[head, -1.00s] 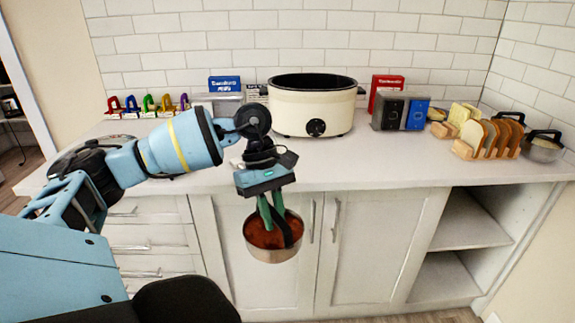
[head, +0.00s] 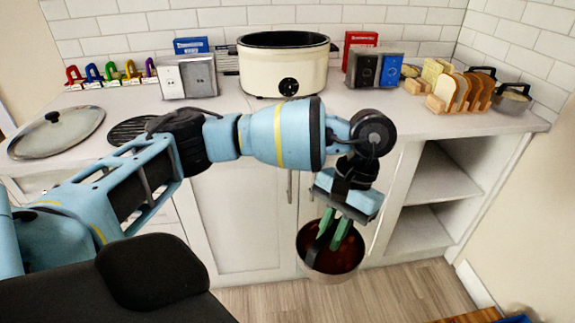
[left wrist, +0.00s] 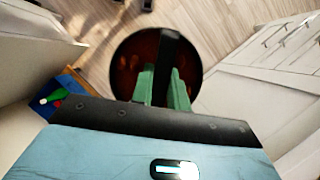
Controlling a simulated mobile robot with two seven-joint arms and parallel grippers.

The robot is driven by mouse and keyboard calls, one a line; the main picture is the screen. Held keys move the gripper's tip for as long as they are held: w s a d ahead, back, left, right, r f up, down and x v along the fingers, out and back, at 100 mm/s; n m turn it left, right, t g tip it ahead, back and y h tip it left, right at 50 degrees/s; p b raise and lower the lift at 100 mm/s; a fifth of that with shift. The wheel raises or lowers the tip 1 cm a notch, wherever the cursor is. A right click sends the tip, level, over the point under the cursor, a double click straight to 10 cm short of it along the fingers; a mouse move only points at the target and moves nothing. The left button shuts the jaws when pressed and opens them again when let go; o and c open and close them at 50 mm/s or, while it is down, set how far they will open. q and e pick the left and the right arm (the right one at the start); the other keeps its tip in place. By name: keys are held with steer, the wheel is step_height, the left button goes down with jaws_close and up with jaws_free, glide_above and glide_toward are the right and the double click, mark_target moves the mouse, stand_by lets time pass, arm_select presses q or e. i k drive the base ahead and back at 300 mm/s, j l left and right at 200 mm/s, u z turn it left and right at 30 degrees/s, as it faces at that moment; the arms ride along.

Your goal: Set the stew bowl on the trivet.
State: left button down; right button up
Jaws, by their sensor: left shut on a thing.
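The stew bowl (head: 345,272) is a round metal bowl with reddish-brown stew in it. My left gripper (head: 333,238) points down with its green fingers shut on the bowl's dark handle. The bowl hangs in front of the lower cabinets, below counter height. In the left wrist view, the stew bowl (left wrist: 125,62) shows from above, with the gripper (left wrist: 163,80) on the dark strip across it. A black slatted round trivet (head: 128,130) lies on the counter at the left, partly hidden behind my left arm. My right gripper is not in view.
A glass lid (head: 58,132) lies left of the trivet. A cream slow cooker (head: 283,68), a double-switch box (head: 188,76), bread racks (head: 460,90) and a metal pot (head: 513,97) stand along the counter. Open shelves (head: 435,180) are at the right.

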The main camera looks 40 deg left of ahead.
mark_target(138, 129)
steer(key=u, duration=0.7)
steer(key=i+u, duration=0.1)
steer(key=u, duration=1.35)
steer(key=i+u, duration=0.1)
steer(key=u, duration=1.3)
steer(key=l+u, duration=0.1)
steer(key=u, duration=0.6)
steer(key=l+u, duration=0.1)
steer(key=u, duration=1.35)
steer(key=k+l+u, duration=0.25)
steer(key=u, duration=0.25)
steer(key=k+z, duration=0.15)
steer(key=z, duration=0.3)
steer(key=k+j+z, duration=0.1)
steer(key=z, duration=0.35)
steer(key=k+z, duration=0.2)
steer(key=z, duration=0.2)
steer(key=k+l+z, duration=0.1)
steer(key=z, duration=0.35)
steer(key=k+l+z, duration=0.1)
steer(key=z, duration=0.35)
